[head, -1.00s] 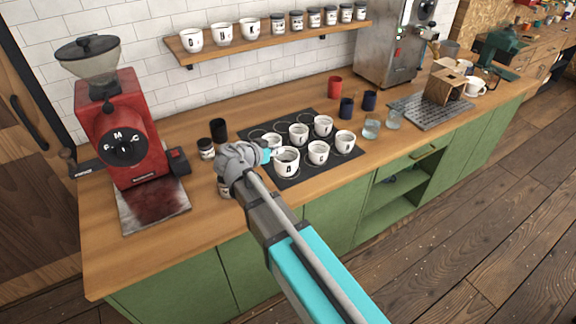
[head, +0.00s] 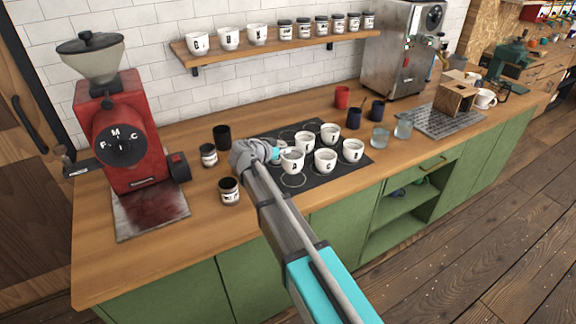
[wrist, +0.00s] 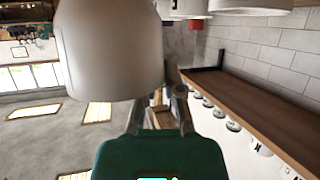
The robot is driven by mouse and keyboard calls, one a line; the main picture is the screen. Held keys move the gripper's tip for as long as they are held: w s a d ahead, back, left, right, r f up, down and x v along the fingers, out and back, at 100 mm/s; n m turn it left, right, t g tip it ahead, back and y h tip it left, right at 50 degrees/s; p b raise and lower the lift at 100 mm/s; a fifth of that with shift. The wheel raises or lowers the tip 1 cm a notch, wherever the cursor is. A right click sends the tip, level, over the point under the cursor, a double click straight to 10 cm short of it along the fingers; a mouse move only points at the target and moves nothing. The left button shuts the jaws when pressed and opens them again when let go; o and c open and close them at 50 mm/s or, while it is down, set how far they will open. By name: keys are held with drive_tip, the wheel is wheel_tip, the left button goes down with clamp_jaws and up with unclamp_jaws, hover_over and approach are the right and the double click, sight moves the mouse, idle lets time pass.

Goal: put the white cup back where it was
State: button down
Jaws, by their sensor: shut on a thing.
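My gripper (head: 276,152) is shut on the white cup marked A (head: 292,161), at the left front of the dark mat (head: 325,178). The cup is upright and looks slightly above the mat; a printed ring shows bare just below it. In the wrist view the cup (wrist: 108,50) is large and close, covering much of the upper left and part of the fingers. Several other white lettered cups, such as the C cup (head: 325,161), stand on the mat behind and right of it. One behind my gripper is mostly hidden.
A dark jar (head: 229,191), another jar (head: 208,155) and a black cup (head: 222,137) stand left of my gripper. The red grinder (head: 128,135) is further left. Glasses (head: 379,137) stand right of the mat. A shelf (head: 280,48) with cups and jars hangs behind.

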drive_tip(key=shift+w+f+b, duration=0.5)
drive_tip(key=shift+w+f, duration=0.15)
drive_tip(key=shift+f, duration=0.15)
drive_tip(key=shift+w+f+b, duration=0.5)
drive_tip(key=shift+f+b, duration=0.2)
drive_tip(key=shift+f, duration=0.05)
drive_tip(key=shift+s+f+b, duration=0.1)
drive_tip(key=shift+f+b, duration=1.15)
drive_tip(key=shift+b, duration=0.05)
drive_tip(key=shift+f, duration=0.2)
drive_tip(key=c, duration=0.8)
unclamp_jaws()
drive_tip(key=shift+r, duration=0.1)
drive_tip(key=shift+o, duration=0.2)
drive_tip(key=shift+r, duration=0.1)
